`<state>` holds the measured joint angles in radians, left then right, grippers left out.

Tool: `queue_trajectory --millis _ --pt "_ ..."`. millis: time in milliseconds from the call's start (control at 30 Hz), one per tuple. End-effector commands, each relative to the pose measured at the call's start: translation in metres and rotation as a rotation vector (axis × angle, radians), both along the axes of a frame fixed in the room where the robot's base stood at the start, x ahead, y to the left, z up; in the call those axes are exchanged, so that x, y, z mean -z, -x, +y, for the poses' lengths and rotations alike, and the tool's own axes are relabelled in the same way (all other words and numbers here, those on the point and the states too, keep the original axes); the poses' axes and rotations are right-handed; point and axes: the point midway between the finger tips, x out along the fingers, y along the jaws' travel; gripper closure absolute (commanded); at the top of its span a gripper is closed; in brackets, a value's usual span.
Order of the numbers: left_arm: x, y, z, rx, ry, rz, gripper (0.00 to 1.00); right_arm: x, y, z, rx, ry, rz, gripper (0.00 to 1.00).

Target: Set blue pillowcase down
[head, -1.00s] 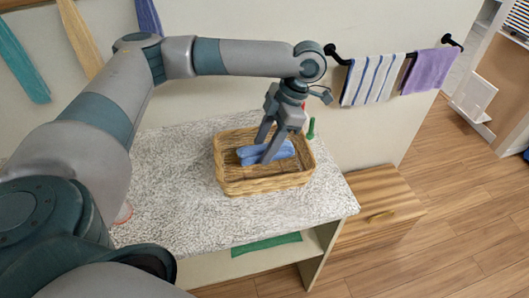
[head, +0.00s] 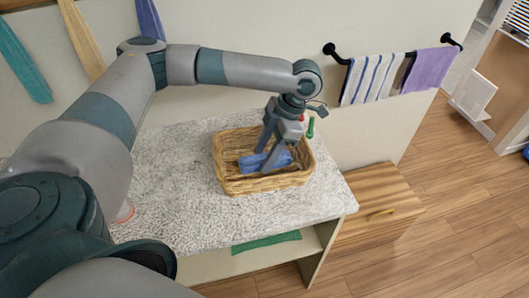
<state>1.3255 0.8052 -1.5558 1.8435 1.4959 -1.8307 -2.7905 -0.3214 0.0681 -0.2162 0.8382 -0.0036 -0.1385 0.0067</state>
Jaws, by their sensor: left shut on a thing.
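The blue pillowcase (head: 252,163) is a folded blue cloth low inside the wicker basket (head: 240,186). The basket stands on the speckled countertop (head: 180,185). My left gripper (head: 263,165) points down into the basket, its fingers shut on the pillowcase and hiding part of it. I cannot tell whether the pillowcase touches the basket floor. My right gripper is not in view.
A small green item (head: 310,128) stands behind the basket's right side. A green cloth (head: 266,243) lies on the shelf below. A wooden drawer unit (head: 380,205) stands at the right. Towels (head: 372,80) hang on a wall rail. The countertop left of the basket is clear.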

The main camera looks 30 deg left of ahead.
Motion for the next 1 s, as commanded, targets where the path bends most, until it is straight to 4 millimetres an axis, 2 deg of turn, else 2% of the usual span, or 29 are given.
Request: queue_trajectory --millis 167,200,233,267,667,867,1000 --pt "0.001 0.000 0.000 0.000 0.000 0.000 0.79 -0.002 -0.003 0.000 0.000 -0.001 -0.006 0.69" --pt "0.001 0.000 0.000 0.000 0.000 0.000 0.46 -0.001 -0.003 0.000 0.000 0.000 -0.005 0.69" --pt "0.001 0.000 0.000 0.000 0.000 0.000 0.39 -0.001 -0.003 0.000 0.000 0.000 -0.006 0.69" --pt "0.001 0.000 0.000 0.000 0.000 0.000 0.36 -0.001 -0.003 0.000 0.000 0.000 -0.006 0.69" --pt "-0.001 -0.001 0.000 0.000 0.001 -0.001 0.36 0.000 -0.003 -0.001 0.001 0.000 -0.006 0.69" --pt "-0.016 -0.006 -0.005 -0.001 0.000 -0.002 0.36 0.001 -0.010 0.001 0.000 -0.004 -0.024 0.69" --pt "-0.036 -0.013 -0.010 -0.001 0.002 -0.004 0.36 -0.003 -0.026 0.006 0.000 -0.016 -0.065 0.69"
